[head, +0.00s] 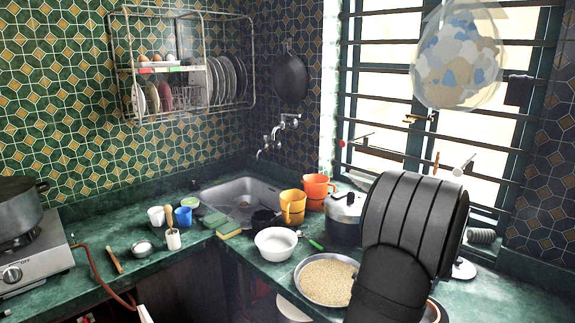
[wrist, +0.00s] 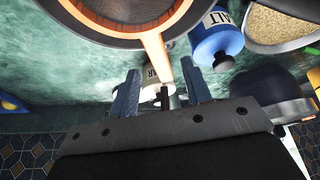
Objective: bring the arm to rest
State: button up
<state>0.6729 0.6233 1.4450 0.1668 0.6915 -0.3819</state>
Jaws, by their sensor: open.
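My gripper (wrist: 160,82) shows in the wrist view with its two bluish fingers apart. The orange-rimmed handle of a round pan (wrist: 152,42) reaches down into the space between the fingers; I cannot tell whether they touch it. A white jar (wrist: 158,86), its label partly hidden, is behind the handle. In the head view my dark arm fills the lower right, and the gripper itself does not show there. The gas hotplate (head: 40,262) stands at the far left, with a grey pot (head: 20,208) on it and a knob near an "OFF" mark.
A blue salt jar (wrist: 217,40) and a grain-filled tray (wrist: 285,25) are close by in the wrist view. In the head view a white bowl (head: 276,243), a grain plate (head: 327,281), orange mugs (head: 292,207) and a cooker (head: 344,212) crowd the counter left of my arm.

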jog(key=x, duration=0.3)
jog(key=shift+f, duration=0.2)
jog(key=shift+w+d+r, duration=0.1)
jog(key=shift+w+r, duration=0.05)
jog(key=shift+w, duration=0.15)
notch_tip(320, 180, up, 6)
jog(key=shift+r, duration=0.25)
jog(key=w+a+f, duration=0.1)
jog(key=w+a, duration=0.3)
jog(key=a, duration=0.9)
jog(key=shift+a+f, duration=0.2)
jog(key=shift+f, duration=0.2)
jog(key=shift+d, duration=0.1)
jog(key=s+d, duration=0.1)
jog(key=d, duration=0.3)
jog(key=s+d, duration=0.1)
jog(key=d, duration=0.4)
jog(key=s+d+r, duration=0.1)
jog(key=s+d, duration=0.1)
jog(key=d, duration=0.2)
jog(key=shift+s+d, duration=0.15)
jog(key=shift+s+f, duration=0.1)
jog(key=shift+f, duration=2.9)
